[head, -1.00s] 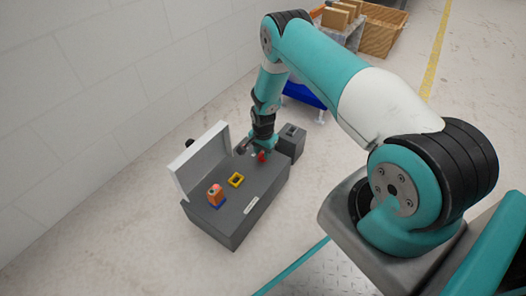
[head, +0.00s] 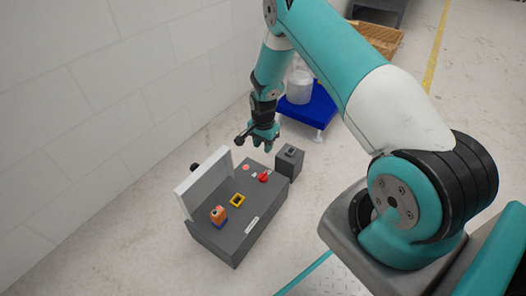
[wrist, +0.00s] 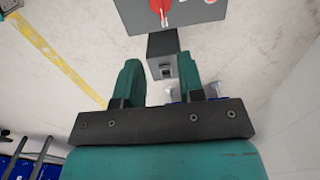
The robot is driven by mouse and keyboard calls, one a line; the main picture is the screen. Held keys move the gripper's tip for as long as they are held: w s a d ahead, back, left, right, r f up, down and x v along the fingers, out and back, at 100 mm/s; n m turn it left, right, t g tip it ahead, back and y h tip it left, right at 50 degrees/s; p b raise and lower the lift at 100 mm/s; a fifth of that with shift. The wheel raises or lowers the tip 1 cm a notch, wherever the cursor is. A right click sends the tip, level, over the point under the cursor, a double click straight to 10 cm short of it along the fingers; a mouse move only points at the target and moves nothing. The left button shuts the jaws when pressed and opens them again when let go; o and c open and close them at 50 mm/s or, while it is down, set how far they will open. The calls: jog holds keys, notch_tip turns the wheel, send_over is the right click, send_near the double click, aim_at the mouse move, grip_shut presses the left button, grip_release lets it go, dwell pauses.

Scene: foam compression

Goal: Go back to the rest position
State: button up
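My gripper (head: 265,143) hangs in the air above the far end of the grey console in the head view. In the wrist view my gripper (wrist: 158,65) has its two teal fingers spread apart, with nothing between them. The grey console (head: 232,236) stands on the floor by the wall, with a white-edged upright panel (head: 205,180) along its back. On its top are a red knob (head: 263,176), a yellow square frame (head: 237,200) and an orange block with blue at its base (head: 218,214). The red knob also shows at the top of the wrist view (wrist: 160,10).
A small grey box (head: 289,163) stands at the console's far right end. Behind it is a blue cart (head: 314,108) with a whitish container (head: 299,88). A wooden crate (head: 378,38) is farther back.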

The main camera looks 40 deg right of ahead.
jog(key=shift+r, duration=0.9)
jog(key=s+a+r+n+y, duration=0.1)
jog(key=s+a+r+n, duration=0.15)
jog(key=a+r, duration=0.5)
jog(key=s+a+r+n+y, duration=0.15)
jog(key=a+r+n, duration=0.25)
jog(key=r, duration=0.6)
jog(key=s+a+r+n, duration=0.3)
jog(key=a+r+n, duration=0.15)
jog(key=r, duration=0.45)
jog(key=s+a+r+n+y, duration=0.1)
jog(key=s+a+r+n, duration=0.2)
jog(key=s, duration=0.4)
jog(key=s+a+r+n, duration=0.2)
jog(key=s+r+n, duration=0.2)
jog(key=s, duration=0.4)
jog(key=s+a+r+n+y, duration=0.1)
jog(key=s+a+r+n, duration=0.2)
jog(key=s, duration=0.4)
notch_tip(320, 180, up, 37)
jog(key=p, duration=3.7)
jog(key=shift+w+r, duration=0.15)
jog(key=shift+w, duration=0.05)
